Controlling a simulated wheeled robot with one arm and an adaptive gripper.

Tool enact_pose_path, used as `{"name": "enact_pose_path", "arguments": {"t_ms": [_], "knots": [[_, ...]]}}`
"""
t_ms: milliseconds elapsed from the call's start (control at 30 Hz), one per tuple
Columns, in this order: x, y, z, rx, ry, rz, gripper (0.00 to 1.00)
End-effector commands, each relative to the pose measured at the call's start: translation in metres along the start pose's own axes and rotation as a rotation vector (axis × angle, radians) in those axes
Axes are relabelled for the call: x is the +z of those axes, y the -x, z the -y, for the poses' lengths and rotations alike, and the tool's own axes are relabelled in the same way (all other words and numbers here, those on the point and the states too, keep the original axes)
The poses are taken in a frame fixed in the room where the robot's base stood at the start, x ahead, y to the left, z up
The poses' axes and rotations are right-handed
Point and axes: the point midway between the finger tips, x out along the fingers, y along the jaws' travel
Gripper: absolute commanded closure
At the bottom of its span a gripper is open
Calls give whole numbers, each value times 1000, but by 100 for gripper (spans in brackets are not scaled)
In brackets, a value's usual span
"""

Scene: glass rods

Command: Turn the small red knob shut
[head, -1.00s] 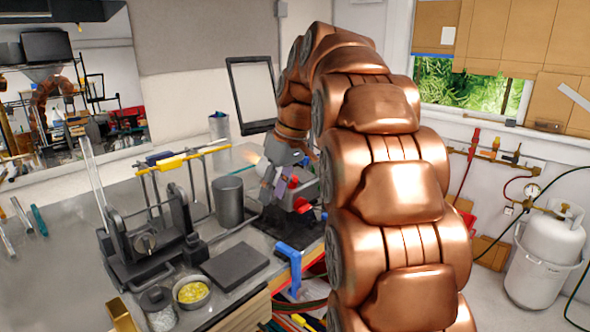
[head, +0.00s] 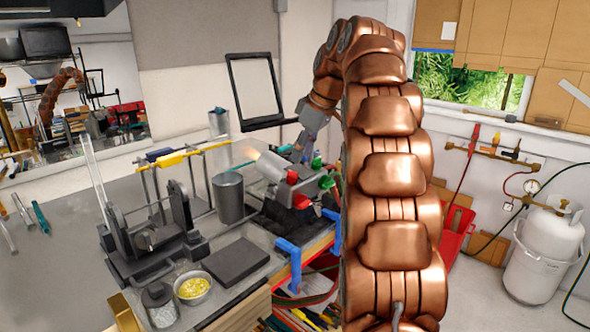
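The bench burner (head: 268,167) stands at the right end of the bench, with a faint orange-blue flame at its mouth.
A grey metal cup (head: 228,198) stands left of the burner. A rod stand (head: 150,235), a dark block (head: 236,262) and a bowl of yellow pieces (head: 193,289) are on the bench. A blue clamp (head: 288,252) sits at the bench edge. A gas tank (head: 550,240) stands right.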

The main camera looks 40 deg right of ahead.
Motion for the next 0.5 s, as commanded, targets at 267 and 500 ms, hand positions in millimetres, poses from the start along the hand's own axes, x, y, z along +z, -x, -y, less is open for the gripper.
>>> {"name": "enact_pose_path", "arguments": {"t_ms": [267,500], "knots": [[0,-21,0,-3,-3,1,64],[0,-40,0,-4,-3,1,64]]}}
